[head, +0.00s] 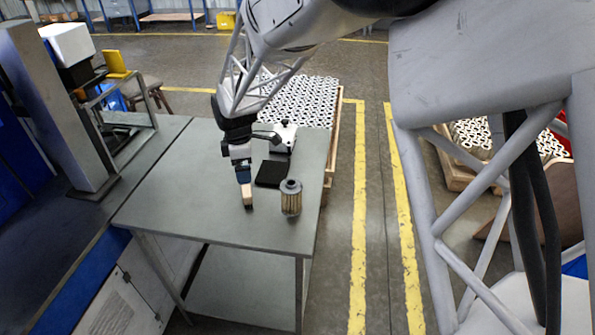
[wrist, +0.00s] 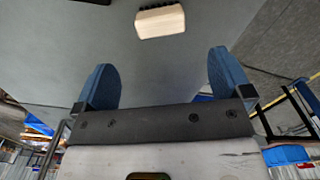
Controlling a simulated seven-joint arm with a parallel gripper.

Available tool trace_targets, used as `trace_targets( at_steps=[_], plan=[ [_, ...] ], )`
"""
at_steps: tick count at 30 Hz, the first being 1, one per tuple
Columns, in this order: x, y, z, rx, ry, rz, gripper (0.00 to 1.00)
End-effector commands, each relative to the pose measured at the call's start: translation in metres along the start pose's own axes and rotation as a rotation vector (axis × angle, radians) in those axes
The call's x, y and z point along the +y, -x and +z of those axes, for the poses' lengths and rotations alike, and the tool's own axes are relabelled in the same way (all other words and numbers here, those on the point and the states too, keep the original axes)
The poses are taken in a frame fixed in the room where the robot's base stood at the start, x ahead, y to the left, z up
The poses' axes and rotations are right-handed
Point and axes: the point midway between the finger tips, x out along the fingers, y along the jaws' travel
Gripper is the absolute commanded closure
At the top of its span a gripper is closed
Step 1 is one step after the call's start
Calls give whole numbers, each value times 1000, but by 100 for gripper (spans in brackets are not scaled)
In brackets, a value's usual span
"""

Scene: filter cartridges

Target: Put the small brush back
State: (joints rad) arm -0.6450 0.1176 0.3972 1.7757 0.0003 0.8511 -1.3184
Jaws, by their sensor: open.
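The small brush has a pale wooden block (wrist: 160,21) with dark bristles along its far edge in the wrist view. In the head view the brush (head: 248,199) is a small tan piece low on the grey table, just below my fingertips. My gripper (head: 244,184) points down over the table with blue fingers. In the wrist view my gripper (wrist: 163,62) is open, its fingers wide apart with nothing between them. The brush lies beyond the fingertips, roughly centred between them, apart from both. A metal filter cartridge (head: 291,198) stands upright to the right of the brush.
A flat black pad (head: 270,174) lies behind the cartridge, and a grey device (head: 285,136) stands at the table's back right. The grey table (head: 180,210) is clear on its left side. Its front and right edges are near the cartridge.

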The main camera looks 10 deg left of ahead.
Motion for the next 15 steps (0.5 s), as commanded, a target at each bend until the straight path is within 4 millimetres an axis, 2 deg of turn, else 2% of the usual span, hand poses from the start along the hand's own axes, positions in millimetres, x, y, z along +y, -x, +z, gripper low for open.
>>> trace_targets(
  at_steps=[8, 11, 15],
  plan=[
    [-1, 2, 2, 0, -7, 1, 3],
    [-4, 8, 9, 1, -29, 5, 3],
    [-14, 23, 31, 3, -103, 14, 3]
  ],
)
